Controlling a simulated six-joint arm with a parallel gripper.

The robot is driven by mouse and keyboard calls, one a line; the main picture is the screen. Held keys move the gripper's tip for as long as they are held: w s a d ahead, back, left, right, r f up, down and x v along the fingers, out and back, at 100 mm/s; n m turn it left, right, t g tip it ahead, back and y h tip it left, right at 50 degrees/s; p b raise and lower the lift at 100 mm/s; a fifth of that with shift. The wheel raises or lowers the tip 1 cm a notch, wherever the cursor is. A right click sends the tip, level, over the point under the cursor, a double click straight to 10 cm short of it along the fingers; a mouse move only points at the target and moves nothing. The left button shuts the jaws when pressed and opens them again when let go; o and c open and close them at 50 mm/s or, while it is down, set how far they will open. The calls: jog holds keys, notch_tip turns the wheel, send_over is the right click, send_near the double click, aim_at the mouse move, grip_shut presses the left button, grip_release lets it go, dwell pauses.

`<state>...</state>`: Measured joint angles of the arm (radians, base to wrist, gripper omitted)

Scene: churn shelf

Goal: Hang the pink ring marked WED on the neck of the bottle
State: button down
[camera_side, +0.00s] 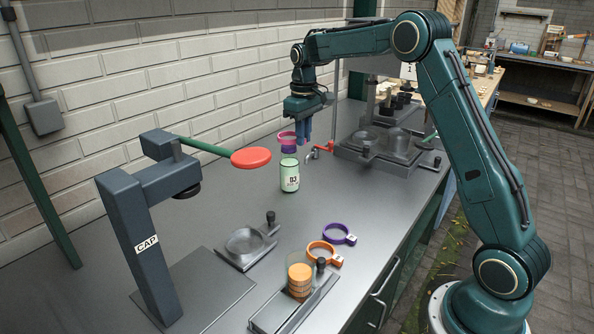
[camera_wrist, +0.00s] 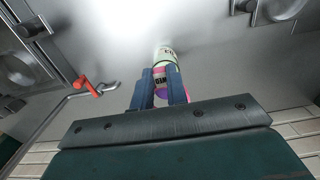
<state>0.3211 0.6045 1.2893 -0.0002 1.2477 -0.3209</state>
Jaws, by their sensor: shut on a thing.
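My gripper (camera_side: 304,138) is shut on the pink ring (camera_side: 286,136), holding it above the bottle in the side view. In the wrist view the ring (camera_wrist: 160,74), with its WED tag, is between the blue fingers (camera_wrist: 161,85). The pale green bottle (camera_side: 290,177) stands upright on the bench below the ring. The wrist view shows the bottle (camera_wrist: 168,54) just beyond the fingertips. A purple band (camera_side: 289,149) shows between the pink ring and bottle; I cannot tell whether it is a separate ring or around the neck.
A purple ring (camera_side: 340,234) and an orange ring (camera_side: 322,254) lie on the bench in front. A red paddle (camera_side: 251,158) reaches out from the CAP post (camera_side: 146,244), left of the bottle. A red-handled tap (camera_side: 325,147) is right of the bottle. Open bench lies in front of the bottle.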

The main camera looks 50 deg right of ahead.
jog(key=shift+f, duration=0.15)
jog(key=shift+f, duration=1.1)
jog(key=shift+f, duration=0.2)
jog(key=shift+f, duration=0.7)
jog(key=shift+f, duration=0.55)
dwell(0.6)
jog(key=c, duration=1.3)
grip_release()
jog(key=shift+o, duration=0.6)
jog(key=shift+r, duration=0.1)
